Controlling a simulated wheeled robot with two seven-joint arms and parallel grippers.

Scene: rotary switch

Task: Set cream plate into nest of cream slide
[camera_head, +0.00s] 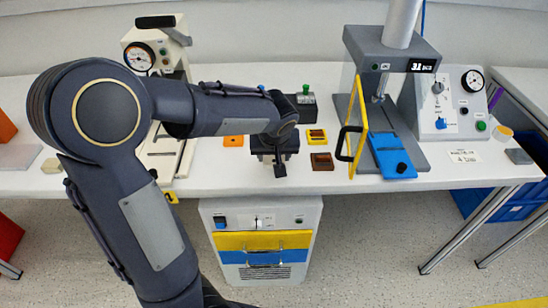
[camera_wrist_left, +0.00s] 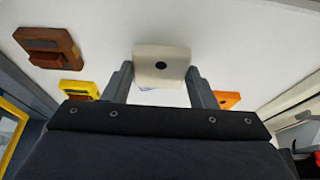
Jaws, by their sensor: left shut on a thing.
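My left gripper (camera_head: 279,166) hangs over the middle of the white table, pointing down. In the left wrist view its two fingers (camera_wrist_left: 160,73) are shut on the cream plate (camera_wrist_left: 162,58), a rounded square with a dark round spot. The plate is hidden behind the gripper in the head view. The cream slide (camera_head: 160,158) seems to be the pale part at the foot of the cream gauge machine (camera_head: 158,45), left of my gripper. My left arm partly hides it, and its nest cannot be made out. My right gripper is not in view.
Orange (camera_head: 233,141), yellow (camera_head: 316,136) and brown (camera_head: 322,161) plates lie around my left gripper. A small dark box (camera_head: 304,104) stands behind it. To the right are a grey press (camera_head: 392,50), its blue slide (camera_head: 391,153) and an open yellow-framed door (camera_head: 358,125).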

